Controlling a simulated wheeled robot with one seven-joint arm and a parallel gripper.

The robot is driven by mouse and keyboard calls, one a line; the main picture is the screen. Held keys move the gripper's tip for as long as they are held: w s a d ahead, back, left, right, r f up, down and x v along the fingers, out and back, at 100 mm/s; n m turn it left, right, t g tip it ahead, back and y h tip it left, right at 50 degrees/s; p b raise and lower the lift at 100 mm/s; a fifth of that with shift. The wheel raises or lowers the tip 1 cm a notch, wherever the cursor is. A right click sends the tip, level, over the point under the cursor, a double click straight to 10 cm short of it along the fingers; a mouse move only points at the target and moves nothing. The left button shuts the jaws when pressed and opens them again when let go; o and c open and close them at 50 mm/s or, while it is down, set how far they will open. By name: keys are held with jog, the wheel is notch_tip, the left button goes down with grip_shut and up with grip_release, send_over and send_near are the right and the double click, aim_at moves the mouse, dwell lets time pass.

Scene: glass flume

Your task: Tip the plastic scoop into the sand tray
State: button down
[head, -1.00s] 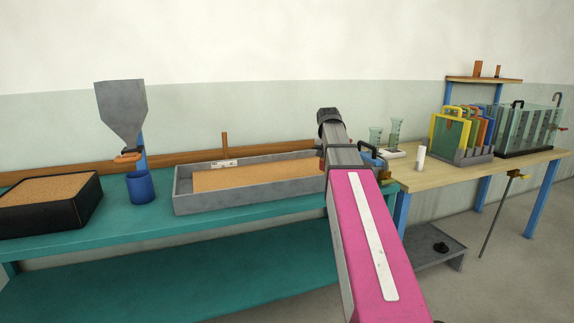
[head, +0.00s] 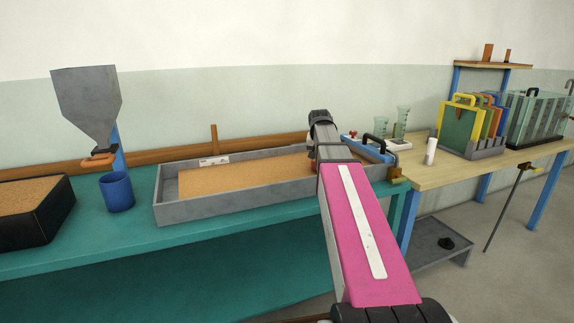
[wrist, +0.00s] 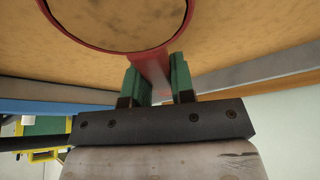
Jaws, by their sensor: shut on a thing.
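The plastic scoop is red, with a round rim and a short handle (wrist: 152,66), in the wrist view. My gripper (wrist: 157,82) is shut on this handle with its green fingers, one on each side. The bowl's inside (wrist: 120,18) looks brown and speckled like sand. The bowl is cut off by the top edge, and I cannot tell its tilt. The sand tray (head: 240,201) is a long grey box with orange sand on the teal bench. Sand and a grey wall show behind the scoop in the wrist view. In the head view my arm hides the gripper and scoop.
A blue cup (head: 117,192) stands below a grey hopper (head: 90,105), left of the tray. A black box of sand (head: 40,215) is at far left. A blue tool case (head: 368,148), beakers (head: 402,122), a white cylinder (head: 430,152) and coloured frames (head: 462,125) are on the right.

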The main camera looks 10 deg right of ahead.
jog(key=shift+w+a+r+n+g+h, duration=0.15)
jog(key=shift+w+a+g+h, duration=0.1)
jog(key=shift+a+h, duration=0.35)
jog(key=shift+w+a+r+n+g+h, duration=0.1)
jog(key=shift+w+a+g+h, duration=0.1)
jog(key=shift+a+h, duration=0.4)
jog(key=shift+w+a+r+n+g+h, duration=0.15)
jog(key=shift+w+a+h, duration=0.1)
jog(key=shift+a+h, duration=0.3)
dwell(1.2)
jog(key=shift+w+a+r+n+g+h+p, duration=0.1)
jog(key=shift+w+a+n+g+h+p, duration=0.1)
jog(key=shift+a+h, duration=0.35)
jog(key=shift+w+a+r+n+g+h+p, duration=0.1)
jog(key=shift+w+a+r+g+h, duration=0.1)
jog(key=shift+a+h, duration=0.3)
jog(key=shift+w+a+r+n+g+h+p, duration=0.1)
jog(key=shift+w+a+h, duration=0.1)
jog(key=shift+a+h, duration=0.35)
dwell(0.7)
jog(key=shift+w+a+r+h, duration=0.1)
jog(key=shift+a+h, duration=0.1)
jog(key=shift+h, duration=0.55)
dwell(0.6)
jog(key=shift+a+r+n+g+h+p, duration=0.15)
jog(key=shift+n+g+h+p, duration=0.25)
jog(key=shift+h, duration=0.5)
dwell(0.5)
